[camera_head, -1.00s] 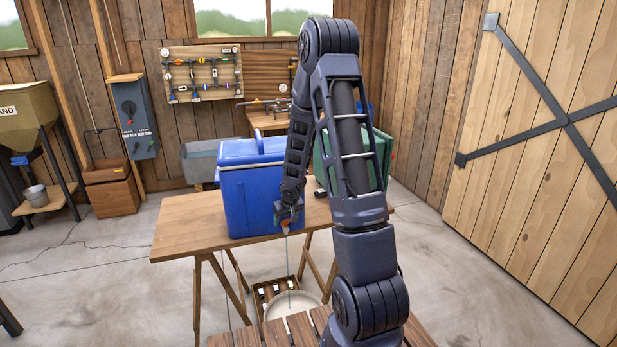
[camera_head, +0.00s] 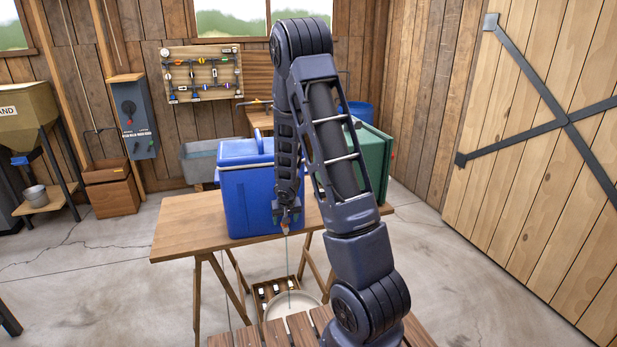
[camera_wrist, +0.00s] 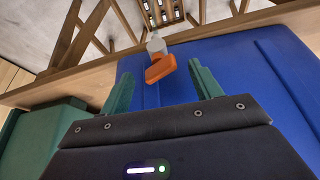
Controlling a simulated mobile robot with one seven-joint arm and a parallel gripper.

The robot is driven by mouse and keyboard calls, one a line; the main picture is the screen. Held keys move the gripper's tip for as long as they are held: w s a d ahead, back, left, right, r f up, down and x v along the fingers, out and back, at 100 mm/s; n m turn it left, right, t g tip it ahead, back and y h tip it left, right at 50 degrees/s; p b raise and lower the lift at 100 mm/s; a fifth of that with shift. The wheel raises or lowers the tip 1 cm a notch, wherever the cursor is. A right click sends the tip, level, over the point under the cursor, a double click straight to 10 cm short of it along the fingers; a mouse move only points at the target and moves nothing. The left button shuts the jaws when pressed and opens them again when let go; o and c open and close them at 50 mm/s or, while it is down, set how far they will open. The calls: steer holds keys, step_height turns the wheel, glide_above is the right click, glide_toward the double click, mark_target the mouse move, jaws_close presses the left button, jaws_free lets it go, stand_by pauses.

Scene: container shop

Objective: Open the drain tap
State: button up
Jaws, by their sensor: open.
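The drain tap has an orange handle (camera_wrist: 160,68) and a pale, see-through body (camera_wrist: 156,43). It sits low on the near face of the blue cooler (camera_head: 248,195). In the wrist view the handle lies between and slightly beyond the tips of my open gripper (camera_wrist: 160,75), with a gap on both sides. In the head view my gripper (camera_head: 289,214) is at the cooler's lower right, and only a small orange bit of the handle shows. A thin pale line runs from the tap down to the round basin (camera_head: 308,296); I cannot tell whether it is water.
The cooler stands on a wooden table (camera_head: 178,232), at its front edge. A green box (camera_head: 377,160) stands right of the cooler, partly behind my arm. A crate (camera_head: 262,292) with bottles is under the table. The table's left part is clear.

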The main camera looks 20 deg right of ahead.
steer(key=s+d+r, duration=0.1)
steer(key=s+r, duration=0.4)
steer(key=r, duration=0.3)
steer(key=s+d+r+h, duration=0.1)
steer(key=s+d+r, duration=0.1)
steer(key=s+r, duration=0.3)
steer(key=s+d+r, duration=0.1)
steer(key=s+r, duration=0.4)
steer(key=r, duration=0.7)
steer(key=shift+s+d+r+h, duration=0.2)
steer(key=shift+r+h, duration=0.05)
steer(key=shift+h, duration=0.15)
stand_by(0.4)
